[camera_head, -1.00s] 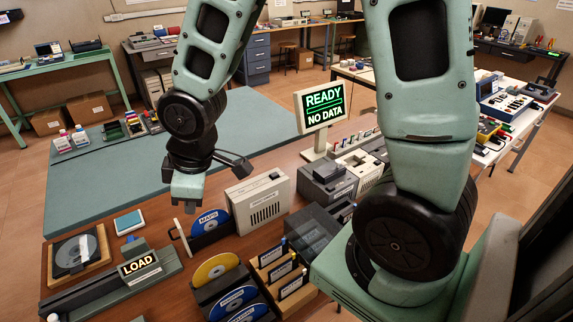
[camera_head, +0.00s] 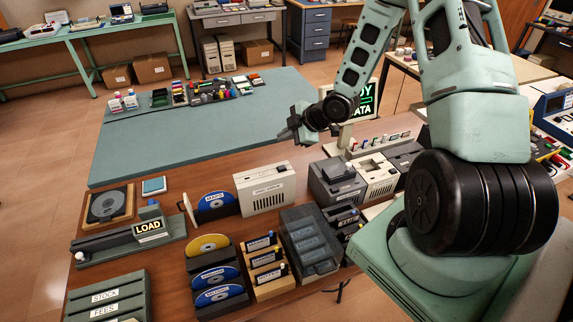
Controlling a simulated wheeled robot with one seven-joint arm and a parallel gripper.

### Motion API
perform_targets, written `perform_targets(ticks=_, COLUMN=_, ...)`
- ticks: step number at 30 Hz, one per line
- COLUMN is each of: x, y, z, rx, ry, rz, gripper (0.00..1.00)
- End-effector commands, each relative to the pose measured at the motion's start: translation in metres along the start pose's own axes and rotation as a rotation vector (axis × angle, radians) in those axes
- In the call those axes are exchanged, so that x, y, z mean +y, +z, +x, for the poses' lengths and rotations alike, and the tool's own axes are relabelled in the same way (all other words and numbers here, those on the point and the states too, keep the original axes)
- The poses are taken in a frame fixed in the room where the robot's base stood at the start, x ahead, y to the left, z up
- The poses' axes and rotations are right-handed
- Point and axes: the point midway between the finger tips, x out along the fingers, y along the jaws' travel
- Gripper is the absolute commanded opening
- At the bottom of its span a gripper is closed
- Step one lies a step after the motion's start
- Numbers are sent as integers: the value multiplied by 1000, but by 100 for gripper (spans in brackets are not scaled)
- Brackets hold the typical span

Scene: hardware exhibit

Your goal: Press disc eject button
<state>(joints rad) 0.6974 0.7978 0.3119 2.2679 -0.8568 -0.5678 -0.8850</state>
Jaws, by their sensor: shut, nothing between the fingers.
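The beige disc drive box (camera_head: 265,188) stands on the brown table. A blue disc labelled MAPS (camera_head: 216,201) stands upright in the slide-out part at its left side. I cannot make out an eject button on the drive at this size. My gripper (camera_head: 288,134) is shut and empty. It is raised, and in the picture it lies above and slightly right of the drive, pointing left. It touches nothing that I can see. The display screen (camera_head: 362,100) is partly hidden behind my arm; only parts of its green and white text show.
A LOAD unit (camera_head: 150,228) and a disc platter (camera_head: 106,204) are at left. Disc racks (camera_head: 217,275), cartridge holders (camera_head: 265,262) and a dark tray (camera_head: 309,240) stand in front. Grey and beige units (camera_head: 375,176) stand right of the drive. The teal mat (camera_head: 200,135) has bare room.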

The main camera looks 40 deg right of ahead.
Motion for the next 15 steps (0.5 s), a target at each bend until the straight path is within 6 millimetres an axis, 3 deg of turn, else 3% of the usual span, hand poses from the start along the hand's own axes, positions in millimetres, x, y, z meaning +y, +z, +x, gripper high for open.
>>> perform_targets(ticks=15, x=-7, y=6, z=9, rx=-1, ry=-2, rz=2, gripper=0)
